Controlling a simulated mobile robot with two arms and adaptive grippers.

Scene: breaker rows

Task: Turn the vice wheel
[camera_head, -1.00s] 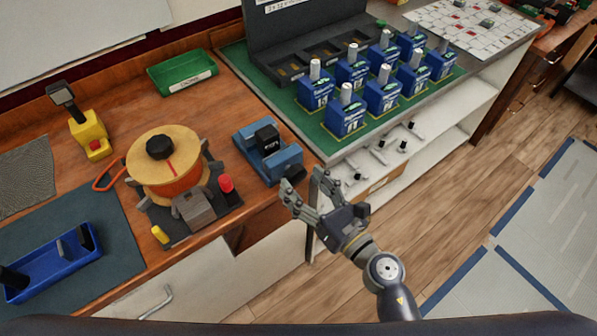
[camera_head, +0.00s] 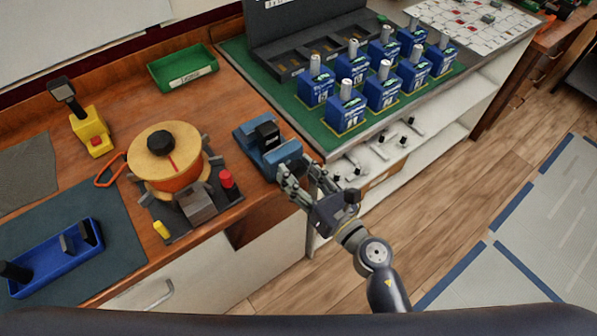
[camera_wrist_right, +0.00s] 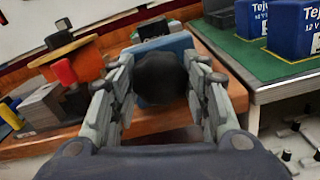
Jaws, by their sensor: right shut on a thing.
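The blue vice (camera_head: 285,159) with black jaws is at the front edge of the wooden bench in the head view. Its dark round wheel (camera_wrist_right: 160,78) faces me in the right wrist view, in front of the blue vice body (camera_wrist_right: 172,44). My right gripper (camera_head: 299,172) is at the vice's front side, with its fingers around the wheel, one on each side. It is shut on the wheel. In the head view the fingers hide the wheel. My left gripper is in neither view.
Left of the vice stand an orange spool (camera_head: 165,186) and a red knob (camera_head: 226,179) on a dark base. A green tray (camera_head: 182,69) is behind. Several blue breakers (camera_head: 346,109) stand on the green mat at right. White shelving (camera_head: 375,160) is close beside my right gripper.

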